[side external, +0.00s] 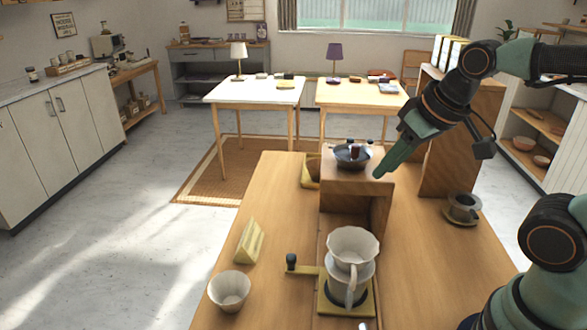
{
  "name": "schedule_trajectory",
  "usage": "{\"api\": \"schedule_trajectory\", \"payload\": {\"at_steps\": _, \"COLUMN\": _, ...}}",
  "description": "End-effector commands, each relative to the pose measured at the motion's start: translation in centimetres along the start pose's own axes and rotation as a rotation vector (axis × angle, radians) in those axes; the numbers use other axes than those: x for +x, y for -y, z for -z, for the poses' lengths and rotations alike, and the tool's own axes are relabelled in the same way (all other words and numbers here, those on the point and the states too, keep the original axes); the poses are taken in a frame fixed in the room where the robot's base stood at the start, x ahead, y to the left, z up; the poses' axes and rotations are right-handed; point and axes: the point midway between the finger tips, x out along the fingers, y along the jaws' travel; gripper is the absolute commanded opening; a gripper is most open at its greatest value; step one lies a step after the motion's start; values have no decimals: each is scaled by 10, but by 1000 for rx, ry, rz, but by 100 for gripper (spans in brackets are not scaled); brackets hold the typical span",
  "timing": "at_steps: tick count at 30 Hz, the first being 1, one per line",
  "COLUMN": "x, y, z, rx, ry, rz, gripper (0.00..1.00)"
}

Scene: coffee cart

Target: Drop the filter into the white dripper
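A white fluted cone, looking like a paper filter (229,290), stands open side up on the table at the front left. The white dripper (350,272) sits on a stand at the front centre, its handle facing the camera. A pale, wavy-rimmed fluted cone (353,245) fills its top; I cannot tell whether this is a separate filter or the dripper's own wall. My gripper (379,175) points down and left near the raised wooden box, well behind the dripper. Its fingers are seen edge-on, so their opening is unclear. Nothing shows held at its tip.
A yellow wedge-shaped holder (249,241) stands behind the left cone. A dark knob (291,260) on an arm sticks out left of the dripper stand. A grey cup (464,207) sits at the right.

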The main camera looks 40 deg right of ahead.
Motion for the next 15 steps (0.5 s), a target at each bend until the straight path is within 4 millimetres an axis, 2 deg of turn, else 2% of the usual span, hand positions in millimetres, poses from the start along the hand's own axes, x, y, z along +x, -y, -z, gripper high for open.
{"api": "schedule_trajectory", "payload": {"at_steps": 15, "x": -2, "y": -3, "z": -2, "rx": -40, "ry": -3, "rz": -5, "gripper": 22}}
